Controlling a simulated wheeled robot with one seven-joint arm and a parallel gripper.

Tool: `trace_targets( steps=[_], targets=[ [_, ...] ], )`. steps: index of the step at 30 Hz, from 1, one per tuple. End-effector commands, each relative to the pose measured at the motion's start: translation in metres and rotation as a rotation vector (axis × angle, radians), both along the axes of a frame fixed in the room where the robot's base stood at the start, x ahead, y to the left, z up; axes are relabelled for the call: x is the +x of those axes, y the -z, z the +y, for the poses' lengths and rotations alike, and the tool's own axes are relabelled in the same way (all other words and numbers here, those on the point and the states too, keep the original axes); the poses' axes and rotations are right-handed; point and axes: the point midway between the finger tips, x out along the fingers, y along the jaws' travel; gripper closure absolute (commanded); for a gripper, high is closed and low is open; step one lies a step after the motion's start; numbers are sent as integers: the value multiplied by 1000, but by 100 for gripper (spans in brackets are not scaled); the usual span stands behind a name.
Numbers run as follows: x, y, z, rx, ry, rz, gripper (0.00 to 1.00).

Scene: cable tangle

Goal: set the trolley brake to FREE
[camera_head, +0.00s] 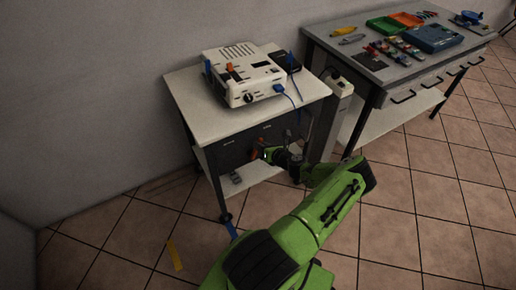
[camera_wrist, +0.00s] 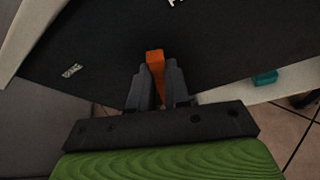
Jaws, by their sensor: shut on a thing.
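The trolley (camera_head: 215,122) has a white top and a dark front panel (camera_head: 228,160). An orange brake lever (camera_wrist: 155,57) stands out from this panel in the wrist view. My gripper (camera_wrist: 159,82) is shut on the lever, with one dark finger on each side of it. In the head view my gripper (camera_head: 272,154) is at the front panel, with a bit of orange at its tip. Small pale labels show on the panel, one to the left in the wrist view (camera_wrist: 71,71) and one cut off at the top edge; I cannot read them. The fingers hide the lever's lower part.
A white device (camera_head: 245,75) with a blue cable stands on the trolley. A workbench (camera_head: 375,75) with trays and tools stands to the right. A wall is behind; tiled floor is open in front, with yellow tape (camera_head: 174,255).

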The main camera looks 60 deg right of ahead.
Motion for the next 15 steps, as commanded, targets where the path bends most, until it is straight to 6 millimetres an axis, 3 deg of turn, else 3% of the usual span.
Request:
trace_targets(
  steps=[15],
  targets=[
    [-5, 6, -13, 182, 5, -119, 100]
  ],
)
